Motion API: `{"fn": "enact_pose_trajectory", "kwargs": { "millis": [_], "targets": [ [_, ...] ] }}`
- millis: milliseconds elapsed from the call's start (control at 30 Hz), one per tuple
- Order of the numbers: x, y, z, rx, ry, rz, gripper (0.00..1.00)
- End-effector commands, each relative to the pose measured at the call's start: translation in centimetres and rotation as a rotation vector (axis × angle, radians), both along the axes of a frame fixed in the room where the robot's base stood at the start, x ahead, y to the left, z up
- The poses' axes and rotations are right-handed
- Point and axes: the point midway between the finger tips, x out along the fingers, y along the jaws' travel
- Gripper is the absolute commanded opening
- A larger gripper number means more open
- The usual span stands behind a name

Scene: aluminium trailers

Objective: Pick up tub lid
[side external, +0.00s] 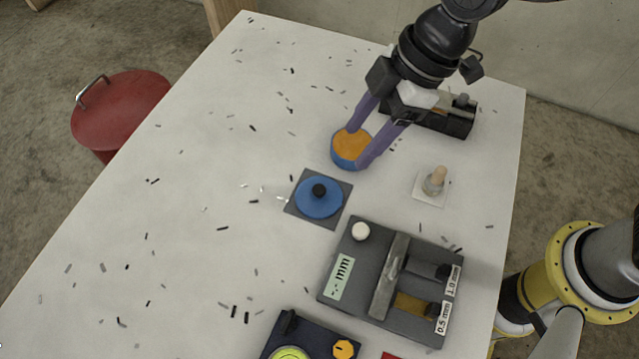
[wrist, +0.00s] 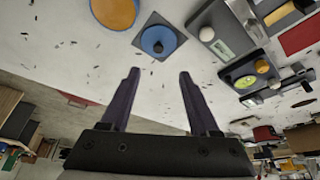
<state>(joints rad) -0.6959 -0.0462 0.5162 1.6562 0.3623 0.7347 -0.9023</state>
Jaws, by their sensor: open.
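The tub lid (side external: 319,204) is a round blue disc with a black knob, lying on a dark grey square plate (side external: 299,209). The lid also shows in the wrist view (wrist: 159,41), beyond my fingertips. A blue tub (side external: 349,157) with orange contents stands just above and to the right of the lid in the side view; it shows at the top of the wrist view (wrist: 100,17). My gripper (side external: 358,147), with purple fingers, is open and empty. In the side view its fingers overlap the tub; in the wrist view (wrist: 160,73) they are apart from tub and lid.
A grey gauge block (side external: 335,262) with a display and a dark device (side external: 282,331) stand nearer the bottom. A small peg on a white pad (side external: 433,187) is to the right. Small dark bits are scattered on the white table; its left side is otherwise clear.

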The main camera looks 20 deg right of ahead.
Motion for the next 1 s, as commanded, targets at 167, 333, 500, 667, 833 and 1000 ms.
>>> {"fn": "enact_pose_trajectory", "kwargs": {
  "millis": [167,333,500,667,833,1000],
  "targets": [
    [-0.4,1.0,-1.6,-0.004,0.003,0.015,0.62],
    [-0.1,2.1,-4.6,-0.004,0.003,0.014,0.62],
    [0.2,3.1,-6.9,-0.002,0.001,0.012,0.62],
    [0.3,3.5,-7.9,-0.001,0.0,0.012,0.62],
    [0.8,4.0,-9.4,-0.003,0.001,0.011,0.62],
    [1.4,4.8,-11.6,-0.002,0.0,0.012,0.62]
  ]
}}
